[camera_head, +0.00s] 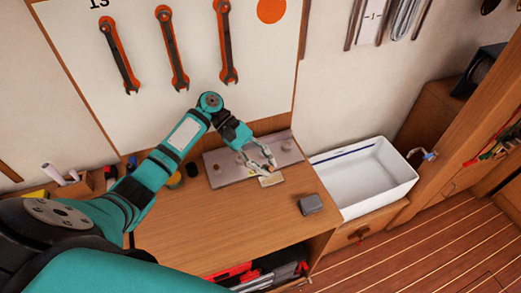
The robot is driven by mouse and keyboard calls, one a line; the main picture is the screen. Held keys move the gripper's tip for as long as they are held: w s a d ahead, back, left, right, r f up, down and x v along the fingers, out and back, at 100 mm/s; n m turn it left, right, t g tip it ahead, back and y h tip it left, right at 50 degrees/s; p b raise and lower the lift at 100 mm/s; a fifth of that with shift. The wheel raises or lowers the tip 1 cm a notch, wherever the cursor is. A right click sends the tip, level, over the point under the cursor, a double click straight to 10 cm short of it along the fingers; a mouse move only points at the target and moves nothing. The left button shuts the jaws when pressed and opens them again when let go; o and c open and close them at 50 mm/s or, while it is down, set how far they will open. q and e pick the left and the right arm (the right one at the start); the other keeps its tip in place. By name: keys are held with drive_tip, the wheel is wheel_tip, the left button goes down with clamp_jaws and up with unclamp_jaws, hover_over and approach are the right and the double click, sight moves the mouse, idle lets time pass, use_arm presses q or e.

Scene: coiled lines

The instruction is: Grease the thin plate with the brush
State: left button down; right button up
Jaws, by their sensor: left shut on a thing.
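A thin grey metal plate (225,170) lies flat near the back of the wooden worktop, with a few round knobs or bolts on it. My left gripper (265,169) is over the right half of the plate, pointing down. It is shut on a small pale, block-like thing (271,180), which looks like the brush. This thing is at the plate's front edge; I cannot tell whether it touches the plate. My right gripper does not show.
A grey box-like object (311,204) sits on the worktop (240,225) at the front right. A white basin (372,182) stands right of the worktop. Small dark and yellow items lie left of the plate. Several wrenches (172,50) hang on the wall board behind.

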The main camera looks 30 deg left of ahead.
use_arm(q)
wheel_tip(320, 180, down, 7)
drive_tip(key=a+n+t+h+b, duration=0.1)
drive_tip(key=b, duration=0.5)
drive_tip(key=shift+a+n+t+h, duration=0.15)
drive_tip(key=shift+n+t+h, duration=0.15)
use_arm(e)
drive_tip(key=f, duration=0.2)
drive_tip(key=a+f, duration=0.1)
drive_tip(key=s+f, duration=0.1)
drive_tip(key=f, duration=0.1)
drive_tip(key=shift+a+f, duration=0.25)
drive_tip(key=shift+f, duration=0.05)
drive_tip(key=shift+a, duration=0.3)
use_arm(q)
drive_tip(key=shift+f+b, duration=0.65)
drive_tip(key=shift+f, duration=0.2)
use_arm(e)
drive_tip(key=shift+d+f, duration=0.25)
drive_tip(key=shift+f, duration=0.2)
